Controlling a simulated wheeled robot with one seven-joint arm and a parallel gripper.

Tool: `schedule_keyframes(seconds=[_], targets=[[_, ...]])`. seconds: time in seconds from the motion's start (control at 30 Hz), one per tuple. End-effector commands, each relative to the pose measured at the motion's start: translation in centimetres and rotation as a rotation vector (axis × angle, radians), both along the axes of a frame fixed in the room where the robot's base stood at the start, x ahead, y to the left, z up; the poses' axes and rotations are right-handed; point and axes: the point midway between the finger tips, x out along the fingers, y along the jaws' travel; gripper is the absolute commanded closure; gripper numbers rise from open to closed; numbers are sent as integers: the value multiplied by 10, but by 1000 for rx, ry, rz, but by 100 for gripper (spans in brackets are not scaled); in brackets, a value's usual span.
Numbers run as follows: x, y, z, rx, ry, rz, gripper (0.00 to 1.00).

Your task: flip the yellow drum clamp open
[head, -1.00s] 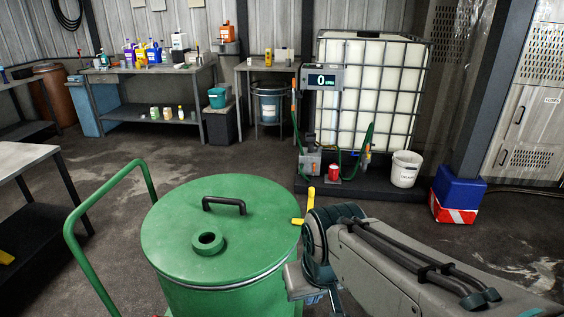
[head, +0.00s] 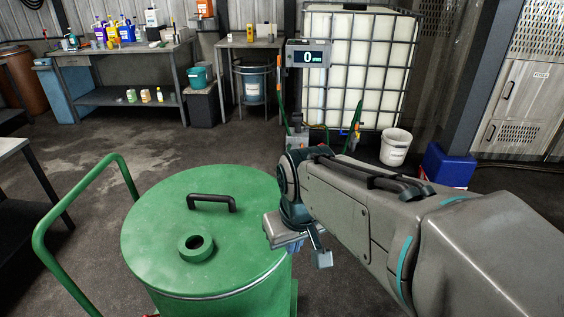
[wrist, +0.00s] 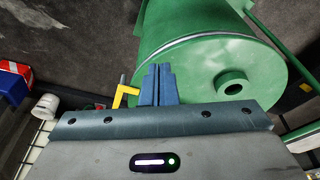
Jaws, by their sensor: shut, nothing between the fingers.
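The yellow drum clamp (wrist: 122,94) shows in the wrist view at the rim of the green drum (wrist: 190,62), just left of my fingers. In the head view my arm hides the clamp. The green drum (head: 205,240) stands upright with its lid on, and a black handle (head: 211,201) and a round opening (head: 195,246) show on the lid. My gripper (wrist: 158,84) is shut and empty, with its blue fingers together close beside the clamp and in front of the drum's rim. Whether a finger touches the clamp I cannot tell.
A green push-handle (head: 85,215) rises left of the drum. A grey table (head: 14,147) is at the left edge. Behind stand a workbench (head: 130,50), a caged white tank (head: 358,70) with a display, a white bucket (head: 395,149) and a blue box (head: 446,168). Open floor lies between.

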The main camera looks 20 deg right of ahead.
Motion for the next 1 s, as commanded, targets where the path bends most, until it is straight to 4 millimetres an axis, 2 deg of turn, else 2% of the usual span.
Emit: schedule_keyframes(seconds=[0.2,0.43,0.7,0.83,1.0], targets=[[84,-12,26,-30,38,196,100],[174,-34,32,-24,58,432,100],[269,-79,13,23,29,697,100],[304,-105,-1,47,-7,804,100],[331,-131,-17,66,-51,898,100]])
